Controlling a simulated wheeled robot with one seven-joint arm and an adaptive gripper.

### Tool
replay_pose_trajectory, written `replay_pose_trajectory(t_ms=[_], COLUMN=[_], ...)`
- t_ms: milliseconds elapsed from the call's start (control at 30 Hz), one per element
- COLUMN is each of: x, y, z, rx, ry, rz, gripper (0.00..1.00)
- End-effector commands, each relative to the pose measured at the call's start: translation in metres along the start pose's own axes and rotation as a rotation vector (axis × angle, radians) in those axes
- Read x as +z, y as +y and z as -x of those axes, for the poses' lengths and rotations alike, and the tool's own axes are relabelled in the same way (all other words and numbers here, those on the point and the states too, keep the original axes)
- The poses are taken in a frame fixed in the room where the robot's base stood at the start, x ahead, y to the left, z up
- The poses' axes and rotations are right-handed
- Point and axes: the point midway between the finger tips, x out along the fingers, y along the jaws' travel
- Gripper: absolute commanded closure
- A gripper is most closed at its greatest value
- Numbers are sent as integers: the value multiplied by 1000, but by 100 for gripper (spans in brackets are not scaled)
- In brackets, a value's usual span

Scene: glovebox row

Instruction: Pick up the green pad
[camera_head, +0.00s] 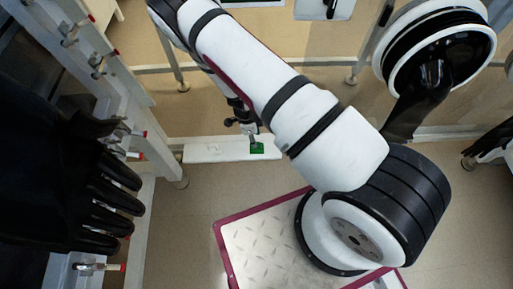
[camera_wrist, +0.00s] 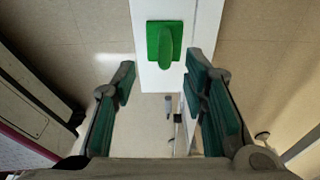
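The green pad (camera_wrist: 153,41) is a small square block with a rounded raised grip on top. It lies on a narrow white ledge (camera_wrist: 207,18), just ahead of my gripper (camera_wrist: 163,76) in the wrist view. My gripper is open, with its two green-lined fingers spread wide and nothing between them. In the head view the pad (camera_head: 258,149) shows at the right part of the white ledge (camera_head: 205,151), below my arm. My gripper there is small and partly hidden by my arm, close to the pad; I cannot tell whether they touch.
A black rubber glove (camera_head: 115,200) hangs from the glovebox on the left, beside a white frame (camera_head: 145,215) with red-tipped fittings. A round black-and-white glove port (camera_head: 385,65) with a dark glove stands at upper right. Beige floor (camera_head: 195,215) lies open below the ledge.

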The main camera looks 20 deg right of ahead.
Motion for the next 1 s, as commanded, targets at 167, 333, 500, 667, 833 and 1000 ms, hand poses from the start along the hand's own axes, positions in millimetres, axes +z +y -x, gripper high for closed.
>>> replay_pose_trajectory(t_ms=[167, 333, 500, 667, 833, 1000], x=[0, -1, -2, -2, -2, -2], y=[0, -3, -6, -6, -6, -6], z=[-10, -23, -48, -61, -60, -60], rx=[-1, 0, 2, 0, -1, 0], ry=[0, 1, 0, 0, 0, 0], rz=[-1, 1, 0, 0, 0, 1], gripper=[60, 60, 60, 60, 60, 92])
